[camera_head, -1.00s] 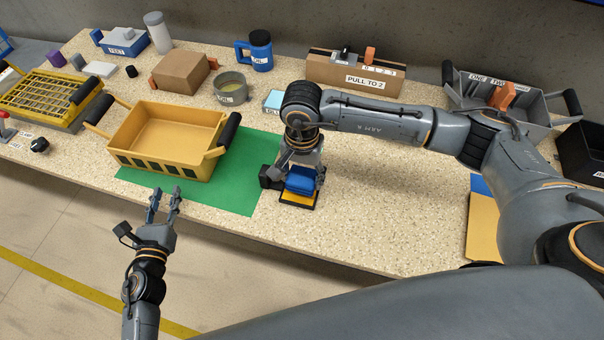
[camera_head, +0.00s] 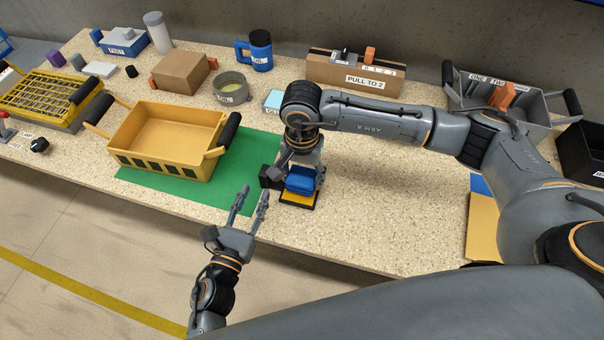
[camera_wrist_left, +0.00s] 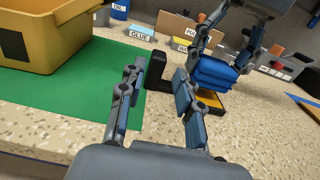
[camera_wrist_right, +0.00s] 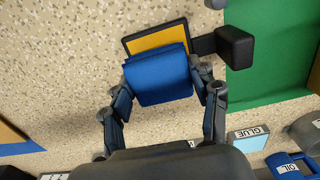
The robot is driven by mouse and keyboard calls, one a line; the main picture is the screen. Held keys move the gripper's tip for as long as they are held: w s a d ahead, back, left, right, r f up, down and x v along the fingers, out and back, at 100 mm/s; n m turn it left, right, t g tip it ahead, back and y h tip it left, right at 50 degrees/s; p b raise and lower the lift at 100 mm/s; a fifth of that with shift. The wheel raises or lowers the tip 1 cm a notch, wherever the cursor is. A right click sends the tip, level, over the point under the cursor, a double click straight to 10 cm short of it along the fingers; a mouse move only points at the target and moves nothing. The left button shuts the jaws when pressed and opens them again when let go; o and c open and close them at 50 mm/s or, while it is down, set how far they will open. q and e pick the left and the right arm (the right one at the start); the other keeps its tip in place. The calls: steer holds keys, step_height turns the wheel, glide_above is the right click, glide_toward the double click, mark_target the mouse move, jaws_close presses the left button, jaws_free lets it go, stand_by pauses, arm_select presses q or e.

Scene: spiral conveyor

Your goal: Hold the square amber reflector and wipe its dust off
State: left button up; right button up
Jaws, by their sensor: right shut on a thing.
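The amber reflector (camera_head: 298,199) is a square yellow-orange plate with a black rim, lying on the counter at the right edge of the green mat. A black block-like handle (camera_wrist_right: 235,46) is at its side. My right gripper (camera_wrist_right: 164,95) is shut on a folded blue cloth (camera_wrist_right: 160,75), at the reflector; the cloth hides part of the amber face. It also shows in the left wrist view (camera_wrist_left: 212,75). My left gripper (camera_head: 254,193) is open and empty, left of the reflector and short of the black handle (camera_head: 269,177). I cannot make out dust on the amber face.
A yellow crate (camera_head: 120,153) with black grips stands on the green mat (camera_head: 243,150) to the left. A glue box (camera_head: 272,101) and a blue mug (camera_head: 260,52) stand behind. The counter right of the reflector is clear.

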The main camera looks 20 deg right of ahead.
mark_target(262, 177)
arm_select(q)
steer(key=x, duration=0.8)
steer(key=shift+c, duration=0.2)
jaws_close()
stand_by(0.7)
steer(key=shift+o, duration=0.2)
jaws_free()
steer(key=shift+s, duration=0.1)
steer(key=shift+v, duration=0.8)
